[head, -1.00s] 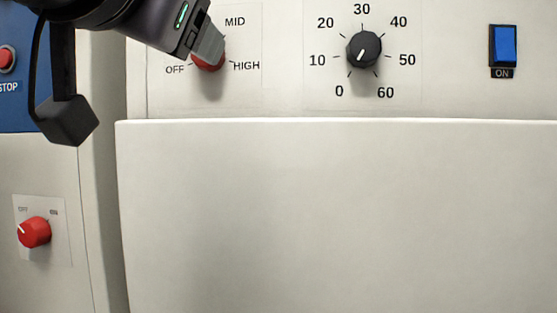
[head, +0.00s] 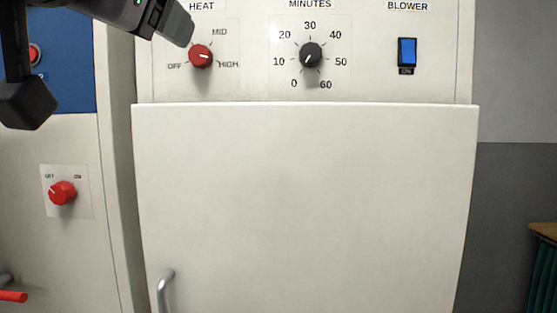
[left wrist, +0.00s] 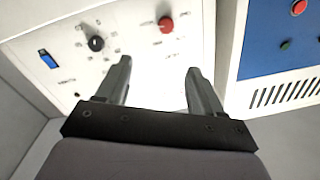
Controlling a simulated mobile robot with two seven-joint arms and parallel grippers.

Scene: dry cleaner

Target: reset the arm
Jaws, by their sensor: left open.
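My left arm comes in at the upper left of the head view, with its gripper (head: 176,24) just above and left of the red heat knob (head: 201,56). In the left wrist view the two fingers of this gripper (left wrist: 158,82) are spread with nothing between them. The heat knob also shows there (left wrist: 166,24), beyond the fingertips and apart from them. Its white mark points toward HIGH. My right gripper is in neither view.
The black minutes knob (head: 311,55) and the blue blower switch (head: 407,52) sit right of the heat knob. Below is a closed white door (head: 310,200) with a metal handle (head: 165,290). A red OFF/ON knob (head: 62,193) is on the left cabinet.

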